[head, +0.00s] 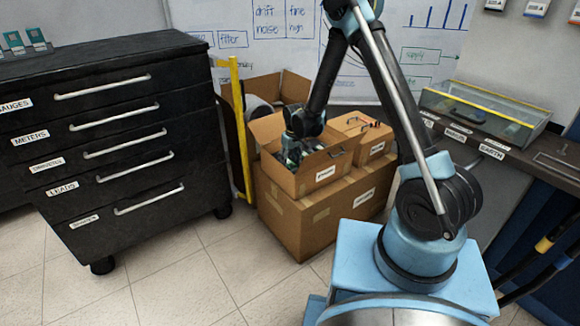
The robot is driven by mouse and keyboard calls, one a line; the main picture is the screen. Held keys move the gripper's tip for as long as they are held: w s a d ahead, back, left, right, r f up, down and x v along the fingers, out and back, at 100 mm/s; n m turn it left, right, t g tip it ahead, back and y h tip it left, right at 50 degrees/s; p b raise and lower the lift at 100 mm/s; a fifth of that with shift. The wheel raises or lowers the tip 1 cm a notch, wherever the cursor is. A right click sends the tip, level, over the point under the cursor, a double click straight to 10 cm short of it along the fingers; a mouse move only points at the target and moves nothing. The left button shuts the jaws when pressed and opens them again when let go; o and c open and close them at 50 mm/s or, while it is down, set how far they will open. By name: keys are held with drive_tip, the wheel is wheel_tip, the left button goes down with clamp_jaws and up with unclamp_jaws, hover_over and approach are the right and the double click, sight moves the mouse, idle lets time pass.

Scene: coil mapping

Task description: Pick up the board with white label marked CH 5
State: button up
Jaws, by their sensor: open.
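No label reading CH 5 can be made out in the head view. My gripper (292,156) points down into an open cardboard box (318,177) near the middle. It is open, and its fingertips are partly hidden among dark and greenish items in the box. Whether a board lies between the fingers cannot be told. Small teal pieces (37,38) with pale fronts stand on top of the black drawer cabinet at the left; their markings are too small to read.
The black drawer cabinet (120,150) stands left. A larger cardboard box (300,228) supports the open box and a smaller closed box (362,128). A yellow post (239,125) stands beside them. A glass-topped case (485,108) sits on the right bench. Tiled floor (190,275) is clear in front.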

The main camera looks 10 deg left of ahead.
drive_tip(key=shift+f, duration=0.15)
drive_tip(key=c, duration=0.7)
drive_tip(key=shift+o, duration=0.2)
